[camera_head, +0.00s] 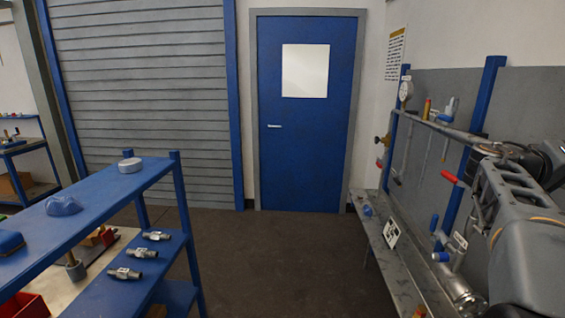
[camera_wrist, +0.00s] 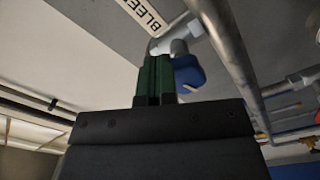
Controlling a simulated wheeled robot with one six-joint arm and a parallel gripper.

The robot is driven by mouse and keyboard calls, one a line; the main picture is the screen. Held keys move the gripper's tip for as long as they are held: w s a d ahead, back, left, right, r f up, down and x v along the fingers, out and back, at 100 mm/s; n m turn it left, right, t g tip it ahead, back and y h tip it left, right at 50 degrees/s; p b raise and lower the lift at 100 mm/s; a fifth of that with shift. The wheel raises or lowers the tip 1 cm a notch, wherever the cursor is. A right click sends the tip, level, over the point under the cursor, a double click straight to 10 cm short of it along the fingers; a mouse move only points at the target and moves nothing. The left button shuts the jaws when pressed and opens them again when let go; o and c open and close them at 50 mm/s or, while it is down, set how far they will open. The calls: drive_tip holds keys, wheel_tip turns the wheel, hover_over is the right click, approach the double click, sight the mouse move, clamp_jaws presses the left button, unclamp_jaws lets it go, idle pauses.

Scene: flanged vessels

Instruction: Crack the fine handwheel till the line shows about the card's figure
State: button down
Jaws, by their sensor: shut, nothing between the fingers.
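In the wrist view my gripper (camera_wrist: 157,68) is shut and empty. Its green fingertips are close to a grey pipe fitting (camera_wrist: 172,32) and a blue handle (camera_wrist: 187,72); I cannot tell whether they touch. A white label (camera_wrist: 142,12) reading "BLEE…" is partly cut off above. In the head view a round gauge (camera_head: 406,90) stands on the pipe rack at right; its reading is too small to read. A small brass-coloured knob (camera_head: 384,140) sits left of the rack. I cannot tell which part is the fine handwheel. A printed sheet (camera_head: 396,53) hangs on the wall, unreadable.
My arm fills the right of the head view. Red handles (camera_head: 449,177) and blue handles (camera_head: 440,257) stick out from the rack. A grey bench (camera_head: 402,275) runs below. A blue shelf (camera_head: 105,190) stands left; the floor (camera_head: 270,262) between is clear.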

drive_tip(key=shift+d+f, duration=0.15)
drive_tip(key=shift+f, duration=0.25)
drive_tip(key=shift+w+f+b, duration=0.15)
drive_tip(key=shift+f+b, duration=0.15)
drive_tip(key=shift+b, duration=0.35)
drive_tip(key=shift+w+f+b, duration=0.2)
drive_tip(key=shift+f+b, duration=0.3)
drive_tip(key=shift+b, duration=0.4)
drive_tip(key=shift+w+d+f+b, duration=0.1)
drive_tip(key=shift+w+f+b, duration=0.5)
drive_tip(key=shift+b, duration=0.5)
drive_tip(key=shift+s+f+b, duration=0.2)
drive_tip(key=shift+f+b, duration=0.25)
drive_tip(key=shift+b, duration=0.2)
drive_tip(key=a, duration=0.1)
drive_tip(key=a+b, duration=0.1)
drive_tip(key=a, duration=0.1)
drive_tip(key=a+b, duration=0.1)
drive_tip(key=a, duration=0.1)
drive_tip(key=shift+w+a+r, duration=0.2)
drive_tip(key=shift+a+r, duration=0.05)
